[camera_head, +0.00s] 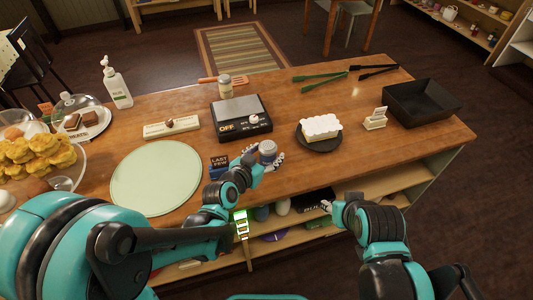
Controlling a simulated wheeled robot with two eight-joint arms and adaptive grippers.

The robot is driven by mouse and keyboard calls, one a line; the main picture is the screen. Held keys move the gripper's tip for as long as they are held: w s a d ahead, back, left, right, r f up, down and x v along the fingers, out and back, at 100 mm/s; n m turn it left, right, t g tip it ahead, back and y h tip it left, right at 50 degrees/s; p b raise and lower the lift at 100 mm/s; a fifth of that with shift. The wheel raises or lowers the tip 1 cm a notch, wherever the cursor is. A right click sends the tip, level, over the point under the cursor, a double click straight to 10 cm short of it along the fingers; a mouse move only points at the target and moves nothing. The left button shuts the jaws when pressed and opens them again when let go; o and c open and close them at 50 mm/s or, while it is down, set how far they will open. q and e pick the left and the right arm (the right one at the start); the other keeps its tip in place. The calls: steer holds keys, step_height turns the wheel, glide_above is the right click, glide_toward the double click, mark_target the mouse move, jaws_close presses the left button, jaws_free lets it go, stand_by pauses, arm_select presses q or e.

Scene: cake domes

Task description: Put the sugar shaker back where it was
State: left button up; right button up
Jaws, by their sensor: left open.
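A small shaker with a grey top (267,148), probably the sugar shaker, stands on the wooden counter near its front edge. My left gripper (262,160) is open at this shaker, with light fingers low beside it. The gripper partly hides its lower part. A second small jar with a pale lid (225,87) stands behind the black scale. I cannot read a label on either one. My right gripper (338,207) is in front of the counter's open shelves, away from the shakers; its fingers are too small to judge.
A black scale (241,131), a "LAST FEW" sign (219,162) and a pale green round board (156,178) are near my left arm. A cake on a dark plate (319,140), a card holder (375,119) and a black tray (421,101) stand right. Bare wood lies between.

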arm_select(q)
steer(key=s+a+r+n+g+y+p, duration=0.2)
steer(key=s+a+r+y, duration=0.1)
steer(key=s+a, duration=0.5)
steer(key=s+a+r+n+g+y+p, duration=0.1)
steer(key=s+a+r+n+g+y, duration=0.2)
steer(key=s+a, duration=0.6)
steer(key=shift+s+p, duration=0.4)
steer(key=shift+s, duration=0.45)
